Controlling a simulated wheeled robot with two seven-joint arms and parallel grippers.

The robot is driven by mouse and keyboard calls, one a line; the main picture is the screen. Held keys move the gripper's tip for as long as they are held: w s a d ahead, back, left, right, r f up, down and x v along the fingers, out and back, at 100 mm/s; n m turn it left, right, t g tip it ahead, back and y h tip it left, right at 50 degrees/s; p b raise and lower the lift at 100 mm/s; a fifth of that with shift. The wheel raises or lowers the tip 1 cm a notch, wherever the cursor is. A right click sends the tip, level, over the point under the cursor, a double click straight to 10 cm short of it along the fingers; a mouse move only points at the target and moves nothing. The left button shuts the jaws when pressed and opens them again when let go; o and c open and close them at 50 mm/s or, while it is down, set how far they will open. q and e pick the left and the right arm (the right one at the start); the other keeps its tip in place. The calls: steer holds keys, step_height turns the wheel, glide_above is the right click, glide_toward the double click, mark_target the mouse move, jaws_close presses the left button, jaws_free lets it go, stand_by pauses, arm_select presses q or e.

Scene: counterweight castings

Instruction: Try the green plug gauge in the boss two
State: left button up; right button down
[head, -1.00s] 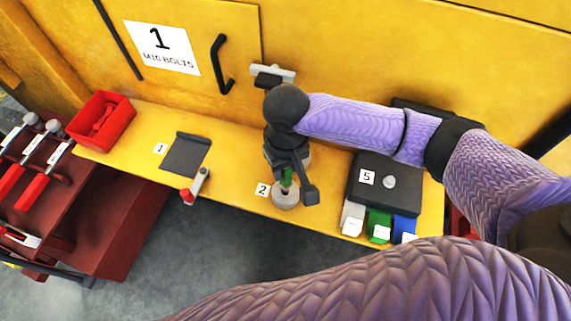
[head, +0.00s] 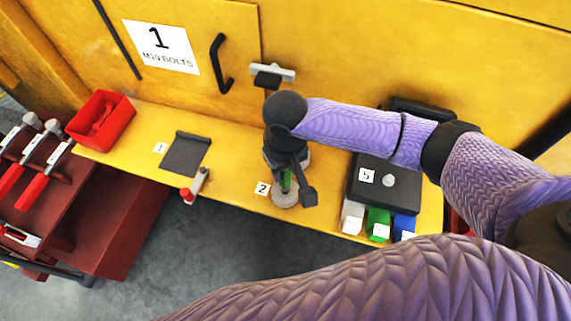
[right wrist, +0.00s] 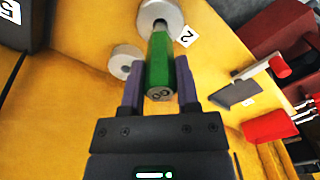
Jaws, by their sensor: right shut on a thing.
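My right gripper (head: 290,183) is shut on the green plug gauge (head: 286,181) and holds it about upright over boss two, a grey round casting (head: 285,200) beside the label 2. In the right wrist view the gauge (right wrist: 160,62) sits between the two fingers (right wrist: 160,92), its near end marked with dark figures. Its far end meets the boss (right wrist: 158,14) in that picture. I cannot tell whether the tip is inside the bore or only at its mouth. My left gripper is out of view.
A black box (head: 398,178) labelled 5 stands right of the gripper, with white, green (head: 378,223) and blue blocks before it. A second round grey piece (right wrist: 125,61) shows near the gauge. A dark plate (head: 185,155) and red bin (head: 102,120) lie left.

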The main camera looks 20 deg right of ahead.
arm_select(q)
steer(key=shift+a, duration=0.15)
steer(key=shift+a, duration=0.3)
arm_select(e)
steer(key=shift+f, duration=0.1)
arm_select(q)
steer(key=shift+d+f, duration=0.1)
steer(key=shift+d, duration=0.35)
arm_select(e)
steer(key=shift+f, duration=0.4)
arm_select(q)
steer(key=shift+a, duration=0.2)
arm_select(e)
steer(key=shift+f, duration=0.25)
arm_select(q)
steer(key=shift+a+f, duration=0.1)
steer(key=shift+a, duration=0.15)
arm_select(e)
steer(key=shift+f, duration=0.15)
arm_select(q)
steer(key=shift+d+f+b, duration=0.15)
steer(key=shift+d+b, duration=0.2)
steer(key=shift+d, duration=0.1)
arm_select(e)
steer(key=shift+f, duration=0.45)
steer(key=shift+f, duration=0.15)
